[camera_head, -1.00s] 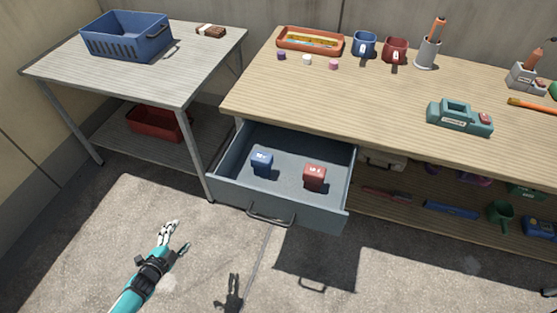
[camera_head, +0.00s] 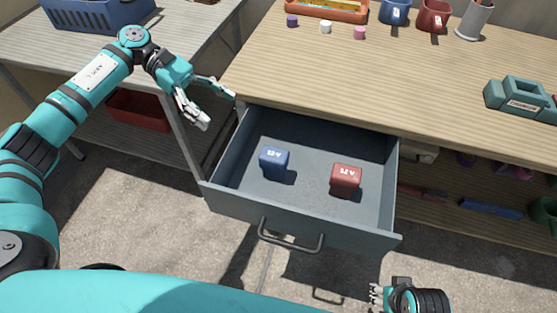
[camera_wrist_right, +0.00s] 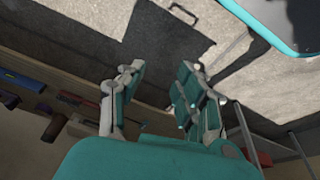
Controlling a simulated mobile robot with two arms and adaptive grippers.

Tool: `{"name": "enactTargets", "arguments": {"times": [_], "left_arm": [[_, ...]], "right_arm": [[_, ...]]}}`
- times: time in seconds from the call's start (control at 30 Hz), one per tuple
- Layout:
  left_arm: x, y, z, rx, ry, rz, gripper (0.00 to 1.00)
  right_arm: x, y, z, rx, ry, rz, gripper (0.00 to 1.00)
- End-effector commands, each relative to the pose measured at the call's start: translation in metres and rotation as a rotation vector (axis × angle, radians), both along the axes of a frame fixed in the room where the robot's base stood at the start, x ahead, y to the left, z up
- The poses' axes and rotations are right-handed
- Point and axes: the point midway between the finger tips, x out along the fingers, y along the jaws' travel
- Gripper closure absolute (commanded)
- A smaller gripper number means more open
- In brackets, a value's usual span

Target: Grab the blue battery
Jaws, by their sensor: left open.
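The blue battery (camera_head: 274,163) is a small block standing in the open grey drawer (camera_head: 300,226), on the left side of its floor. A similar red battery (camera_head: 345,180) stands to its right, with a gap between them. My left gripper (camera_head: 220,110) is open and empty, up and left of the blue battery, near the drawer's back left corner and the table edge. My right gripper (camera_head: 378,295) is low at the bottom edge of the head view, in front of the drawer. In the right wrist view (camera_wrist_right: 160,88) its fingers are apart with nothing between them.
The wooden workbench (camera_head: 400,82) overhangs the drawer's back. A metal side table (camera_head: 190,32) with a blue basket (camera_head: 95,15) is at left. A green device (camera_head: 520,95) sits on the bench.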

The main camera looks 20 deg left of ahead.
Motion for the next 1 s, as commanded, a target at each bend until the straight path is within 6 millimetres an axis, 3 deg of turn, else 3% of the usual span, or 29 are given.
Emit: {"name": "enactTargets", "arguments": {"times": [0.2,0.4,0.77,1.0], "left_arm": [[-0.011,-0.044,-0.021,-0.004,0.005,-0.003,0.26],[-0.018,-0.075,-0.037,-0.003,0.004,0.001,0.26],[-0.03,-0.102,-0.053,-0.004,0.005,0.001,0.26],[-0.037,-0.126,-0.068,-0.004,0.004,0.003,0.26]], "right_arm": [[0.001,0.0,-0.009,0.0,0.005,0.001,0.66],[0.001,0.001,-0.016,0.0,0.007,0.001,0.66],[0.002,0.001,-0.018,0.001,0.004,0.001,0.66],[-0.002,0.001,-0.034,-0.001,0.024,0.001,0.66]]}}
